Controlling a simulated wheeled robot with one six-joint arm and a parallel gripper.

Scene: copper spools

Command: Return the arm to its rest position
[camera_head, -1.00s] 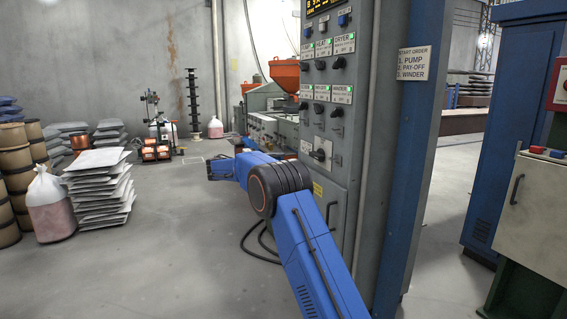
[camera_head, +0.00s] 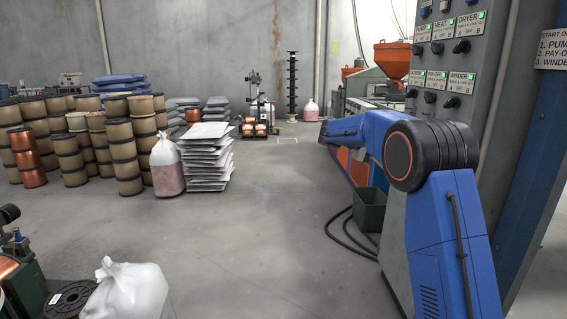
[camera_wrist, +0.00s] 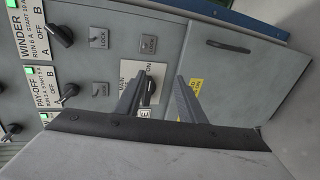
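My arm (camera_head: 448,225) is blue with black joint rings and stands at the right of the head view, bent and reaching left in front of the grey control cabinet (camera_head: 480,105). My gripper (camera_wrist: 161,82) shows in the wrist view with its two dark fingers apart and nothing held. Behind the fingers is the cabinet face with a black rotary switch (camera_wrist: 149,92) on a pale plate marked ON. The switch appears between the fingers; I cannot tell how near they are to it. In the head view the fingers cannot be made out.
Stacked spools (camera_head: 120,150), a pile of white sacks (camera_head: 205,160) and a pink-filled bag (camera_head: 166,168) stand at left. A white bag (camera_head: 128,290) is at the front left. A green bin (camera_head: 369,208) and black cables lie by the cabinet. The middle floor is clear.

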